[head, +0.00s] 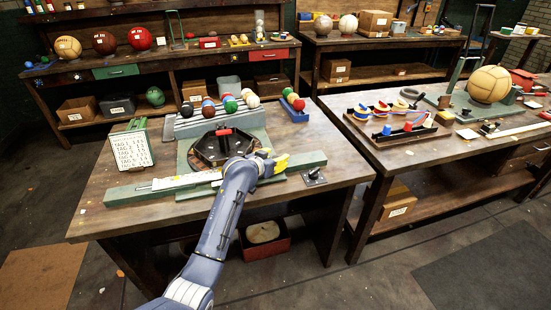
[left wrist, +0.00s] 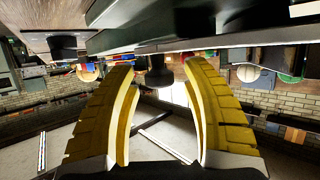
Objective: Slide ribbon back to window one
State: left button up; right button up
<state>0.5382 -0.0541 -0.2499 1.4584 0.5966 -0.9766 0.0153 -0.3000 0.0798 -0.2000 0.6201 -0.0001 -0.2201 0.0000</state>
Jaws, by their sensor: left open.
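A pale strip with small markings (head: 186,181), which may be the ribbon, lies along the green rail (head: 128,192) at the near side of the left bench. I cannot make out a window marked one. My left gripper (head: 282,161), with yellow fingers, is over the right part of this rail, beside a black octagonal tray (head: 205,151) with a red handle. In the left wrist view its fingers are apart, with a dark round knob (left wrist: 158,77) showing between their tips. I cannot tell whether they touch it. My right gripper is not in view.
A green box with a white lettered card (head: 131,150) stands at the bench's left. Several coloured balls (head: 230,104) sit in a rack behind the tray. A small black fixture (head: 314,175) is right of the rail. Another bench (head: 400,185) stands to the right across a gap.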

pick_arm(q)
jog(key=shift+c, duration=0.6)
grip_shut()
